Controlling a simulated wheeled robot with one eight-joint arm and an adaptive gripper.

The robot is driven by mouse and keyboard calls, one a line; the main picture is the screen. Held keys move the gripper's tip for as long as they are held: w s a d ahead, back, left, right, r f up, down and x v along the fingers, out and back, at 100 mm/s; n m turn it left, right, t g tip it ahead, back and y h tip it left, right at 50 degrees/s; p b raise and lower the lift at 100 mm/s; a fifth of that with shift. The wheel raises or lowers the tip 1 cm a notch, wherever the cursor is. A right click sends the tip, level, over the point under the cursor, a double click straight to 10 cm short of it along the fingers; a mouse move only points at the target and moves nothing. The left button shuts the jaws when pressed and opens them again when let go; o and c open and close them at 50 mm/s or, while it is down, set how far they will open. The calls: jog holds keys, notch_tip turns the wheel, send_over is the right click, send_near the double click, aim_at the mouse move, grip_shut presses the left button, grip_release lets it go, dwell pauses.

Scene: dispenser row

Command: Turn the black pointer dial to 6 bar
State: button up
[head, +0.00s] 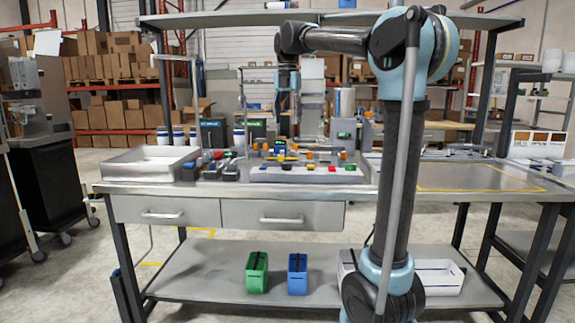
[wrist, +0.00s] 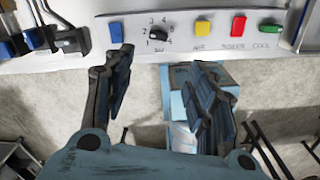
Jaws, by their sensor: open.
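The black pointer dial (wrist: 158,33) sits on the pale sloped panel (wrist: 182,42) in the wrist view, ringed by small printed numbers. The picture is too coarse to read which number its pointer faces. My gripper (wrist: 163,65) is open and empty, its two dark fingers spread to the left and right just below the dial in the picture. Nothing is between the fingertips, and they appear apart from the dial. In the head view the panel (head: 262,174) lies on the bench, and my gripper (head: 285,108) hangs above and behind it; the dial is too small to single out there.
On the panel, a blue button (wrist: 116,32) is left of the dial; yellow (wrist: 201,28), red (wrist: 238,27) and green (wrist: 271,28) buttons are to its right. Black-handled parts (wrist: 68,38) stand further left. A metal tray (head: 148,163) is at the bench's left.

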send_near(287, 167)
jog(key=f, duration=0.5)
jog(key=w+f, duration=0.1)
jog(key=f, duration=0.2)
jog(key=shift+f, duration=0.1)
jog(key=shift+c, duration=0.3)
jog(key=c, duration=1)
